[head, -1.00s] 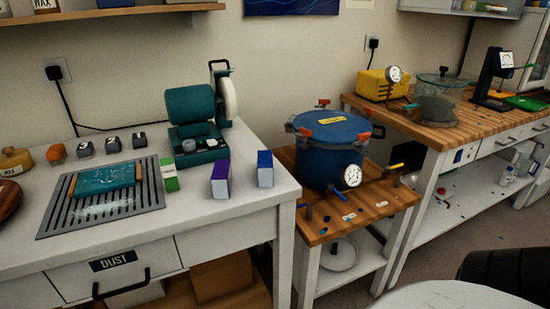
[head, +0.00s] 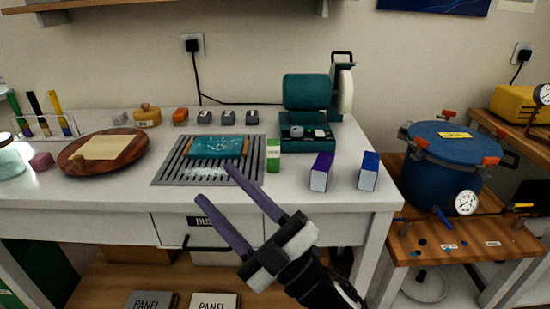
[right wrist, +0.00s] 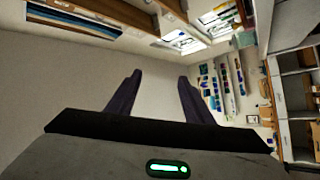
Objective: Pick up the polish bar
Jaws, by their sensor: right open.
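Three upright bars stand on the white bench right of the slotted grate: a green and white one (head: 273,156), a purple one (head: 320,172) and a blue one (head: 368,171). I cannot tell from their looks which is the polish bar. My right gripper (head: 215,183) comes in from below in the head view, open and empty. Its purple fingers overlap the grate's front edge in the picture, left of the three bars. In the right wrist view the open fingers (right wrist: 159,76) show wall and shelves, with no bar between them. My left gripper is out of view.
A teal buffing machine (head: 307,92) stands behind the bars. A teal slab with wooden ends (head: 216,147) lies on the slotted grate (head: 167,174). A round wooden board (head: 125,146) is at left. A blue pressure pot (head: 440,165) stands on a lower cart at right.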

